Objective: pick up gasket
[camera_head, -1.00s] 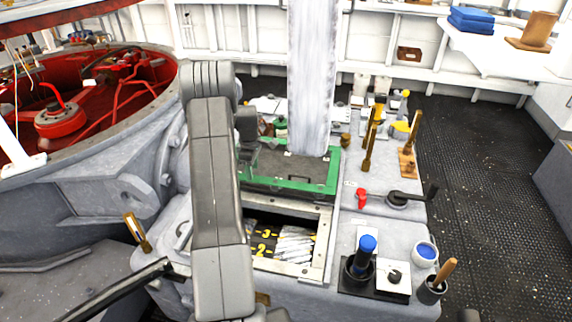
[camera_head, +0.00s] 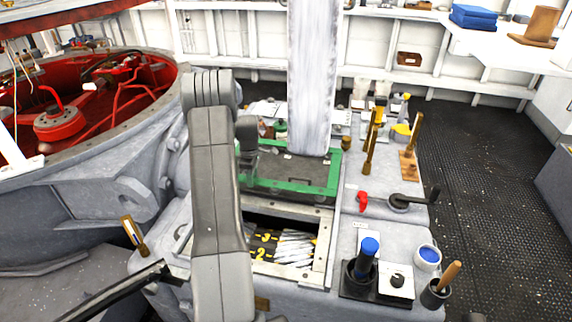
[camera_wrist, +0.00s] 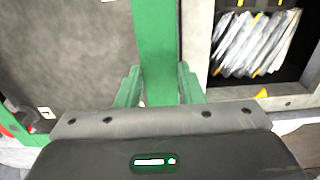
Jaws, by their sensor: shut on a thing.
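The gasket (camera_head: 312,188) looks like a green rectangular frame around a dark grey hatch plate, behind the open hatch in the deck housing. In the wrist view, one straight green strip of the gasket (camera_wrist: 156,40) runs up the picture between my two fingers. My gripper (camera_wrist: 160,92) is shut on this strip, one finger on each side. In the head view my arm covers the gasket's left part and most of my gripper, so the contact there is hidden.
The open hatch (camera_head: 330,245) holds several clear bags and yellow numbers. To the right are brass-coloured tools (camera_head: 370,150), a red-knobbed lever (camera_head: 362,202) and a blue-topped tool (camera_head: 370,246) in a black holder.

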